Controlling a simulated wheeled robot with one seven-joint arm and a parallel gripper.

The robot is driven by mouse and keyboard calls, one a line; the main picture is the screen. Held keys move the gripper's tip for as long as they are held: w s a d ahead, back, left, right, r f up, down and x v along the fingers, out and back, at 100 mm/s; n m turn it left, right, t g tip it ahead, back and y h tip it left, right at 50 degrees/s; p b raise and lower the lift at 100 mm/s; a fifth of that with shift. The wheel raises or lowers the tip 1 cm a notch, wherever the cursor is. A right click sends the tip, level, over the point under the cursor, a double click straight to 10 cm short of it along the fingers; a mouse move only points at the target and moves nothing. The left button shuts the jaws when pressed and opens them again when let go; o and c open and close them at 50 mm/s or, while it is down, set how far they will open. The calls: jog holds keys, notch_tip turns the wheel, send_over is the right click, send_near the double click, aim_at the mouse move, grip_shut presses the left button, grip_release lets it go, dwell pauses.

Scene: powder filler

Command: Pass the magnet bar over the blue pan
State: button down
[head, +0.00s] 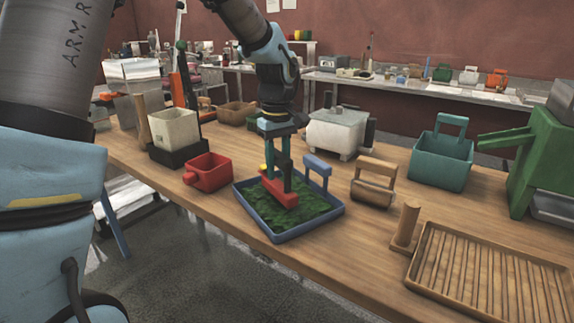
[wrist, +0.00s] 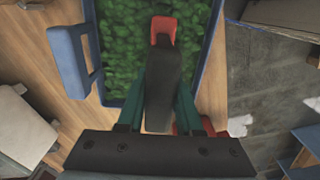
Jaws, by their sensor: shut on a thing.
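The bar is over the blue pan (head: 310,226), which holds leafy green material (head: 258,214). I cannot tell whether the bar touches the green material. In the wrist view, the dark handle (wrist: 165,75) lies between the teal fingers, and one red end (wrist: 163,27) shows; the rest of the bar is mostly hidden. A blue arched handle (head: 318,164) stands at the pan's far edge.
A red scoop-like box (head: 208,171) stands left of the pan. A wooden-handled block (head: 373,183) stands to the right. A white lidded box (head: 336,134) is behind. A ribbed wooden tray (head: 485,277) and a wooden peg (head: 406,225) are front right. The table edge is close in front.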

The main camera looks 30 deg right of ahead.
notch_tip(320, 180, up, 6)
jog(key=a+p, duration=0.2)
jog(key=p, duration=0.2)
jog(key=shift+s+a+p, duration=0.15)
jog(key=shift+a+p, duration=0.15)
jog(key=shift+p, duration=0.1)
dwell(0.4)
